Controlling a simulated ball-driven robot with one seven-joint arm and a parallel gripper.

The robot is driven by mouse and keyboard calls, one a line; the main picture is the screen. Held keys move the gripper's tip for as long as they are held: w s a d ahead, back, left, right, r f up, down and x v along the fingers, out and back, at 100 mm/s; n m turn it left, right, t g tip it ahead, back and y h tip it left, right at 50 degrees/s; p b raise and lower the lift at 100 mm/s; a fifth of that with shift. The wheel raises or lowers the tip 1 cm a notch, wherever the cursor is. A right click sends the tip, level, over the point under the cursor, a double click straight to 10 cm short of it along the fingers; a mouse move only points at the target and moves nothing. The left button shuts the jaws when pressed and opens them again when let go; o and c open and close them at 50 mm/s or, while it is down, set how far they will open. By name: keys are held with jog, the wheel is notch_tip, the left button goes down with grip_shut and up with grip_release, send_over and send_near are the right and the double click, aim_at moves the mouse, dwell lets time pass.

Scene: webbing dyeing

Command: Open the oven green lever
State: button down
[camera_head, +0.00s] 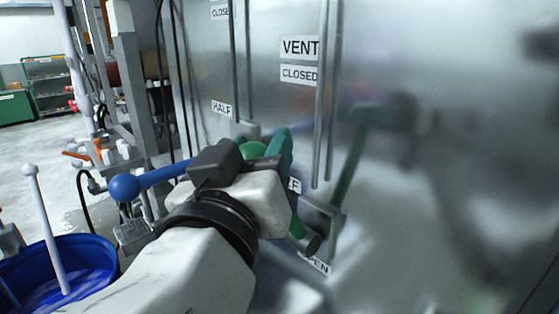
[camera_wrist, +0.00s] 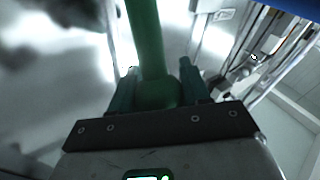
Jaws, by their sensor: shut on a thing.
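The green lever shows its round knob (camera_head: 253,150) in the head view, between the jaws of my gripper (camera_head: 262,148). A lower piece of its bar shows below the gripper, near a grey bracket on the oven's metal wall. In the wrist view the green bar (camera_wrist: 145,40) runs up from the knob, with the gripper's two dark green fingers (camera_wrist: 160,90) on either side. My gripper is shut on the lever at its knob end. My gripper and wrist hide much of the bar in the head view.
The shiny oven wall (camera_head: 430,200) fills the right side and mirrors the lever. A "VENT" label (camera_head: 300,47) sits above a "CLOSED" label (camera_head: 299,75); an "OPEN" label is partly hidden lower down. A blue ball-ended lever (camera_head: 125,187) and blue tub (camera_head: 75,255) are left.

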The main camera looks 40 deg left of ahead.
jog(key=s+f+n+y+b, duration=1.1)
jog(key=f+b, duration=0.4)
jog(key=b, duration=1.3)
jog(key=shift+a+f+n+y, duration=0.15)
jog(key=shift+a+n+y, duration=0.4)
jog(key=shift+n, duration=0.55)
jog(key=shift+s+f, duration=0.1)
jog(key=c, duration=0.8)
grip_release()
jog(key=shift+o, duration=1.3)
jog(key=shift+d, duration=0.1)
jog(key=b+v, duration=0.1)
jog(key=v, duration=0.9)
jog(key=shift+f+b, duration=0.3)
jog(key=shift+b, duration=0.1)
jog(key=shift+s+d, duration=0.1)
jog(key=shift+d, duration=0.1)
